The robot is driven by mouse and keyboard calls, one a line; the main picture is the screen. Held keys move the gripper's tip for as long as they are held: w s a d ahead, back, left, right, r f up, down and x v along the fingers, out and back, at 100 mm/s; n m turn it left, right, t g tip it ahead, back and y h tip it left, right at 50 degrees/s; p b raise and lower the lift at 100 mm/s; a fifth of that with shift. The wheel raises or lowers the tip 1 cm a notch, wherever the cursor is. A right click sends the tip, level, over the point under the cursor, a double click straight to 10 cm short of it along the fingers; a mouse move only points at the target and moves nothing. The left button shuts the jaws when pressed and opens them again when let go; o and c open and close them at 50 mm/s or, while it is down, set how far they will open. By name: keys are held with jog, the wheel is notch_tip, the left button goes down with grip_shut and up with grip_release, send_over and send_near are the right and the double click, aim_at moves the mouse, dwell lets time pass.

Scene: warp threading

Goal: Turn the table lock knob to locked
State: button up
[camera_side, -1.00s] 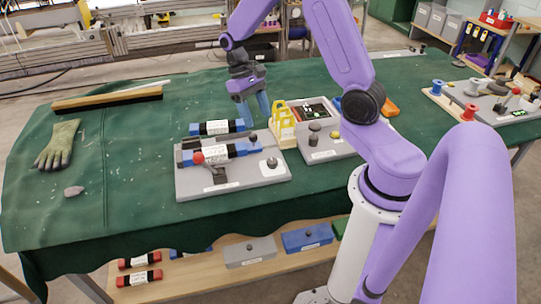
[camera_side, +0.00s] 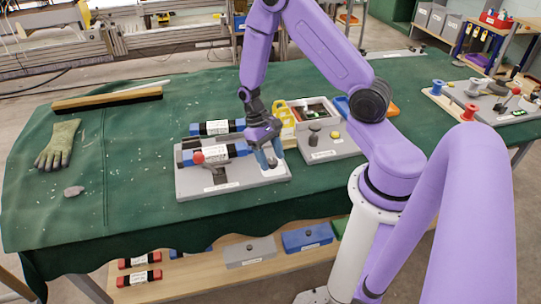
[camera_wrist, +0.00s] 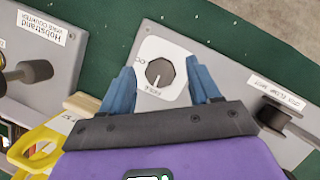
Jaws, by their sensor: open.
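The lock knob (camera_wrist: 160,73) is a dark faceted knob on a white dial plate (camera_wrist: 178,51), fixed to a grey base plate (camera_wrist: 212,40). A thin pale mark on it points down in the wrist view, toward small letters that seem to read FREE. My gripper (camera_wrist: 161,68) is open, with one blue finger on each side of the knob. Gaps show between the fingers and the knob; I cannot tell if the tips are down at its level. In the side view my gripper (camera_side: 269,154) is over the right end of the base plate (camera_side: 238,180) and mostly hides the knob.
A blue and black cylinder with a red ball handle (camera_side: 198,158) sits on the same base plate, left of my gripper. Another cylinder (camera_side: 217,127) lies behind it. Yellow pieces (camera_wrist: 36,150) and a second grey station (camera_side: 325,154) stand close on the right.

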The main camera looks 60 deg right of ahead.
jog(key=c, duration=1)
jog(key=shift+c, duration=0.2)
jog(key=shift+m, duration=0.3)
jog(key=m+y, duration=0.1)
jog(key=m, duration=0.3)
jog(key=shift+d+t+y, duration=0.15)
jog(key=shift+t+y, duration=0.25)
jog(key=m+t+y, duration=0.1)
jog(key=m, duration=0.3)
jog(key=shift+s+d+m, duration=0.1)
jog(key=shift+m, duration=0.3)
jog(key=m+t, duration=0.1)
jog(key=m, duration=0.1)
jog(key=m+t, duration=0.1)
jog(key=m, duration=0.1)
jog(key=shift+s+m+y, duration=0.15)
jog(key=shift+m+y, duration=0.15)
jog(key=shift+y, duration=0.1)
jog(key=shift+s+m+t, duration=0.15)
jog(key=shift+m+t, duration=0.55)
jog(key=shift+m, duration=1.2)
jog(key=shift+d, duration=0.1)
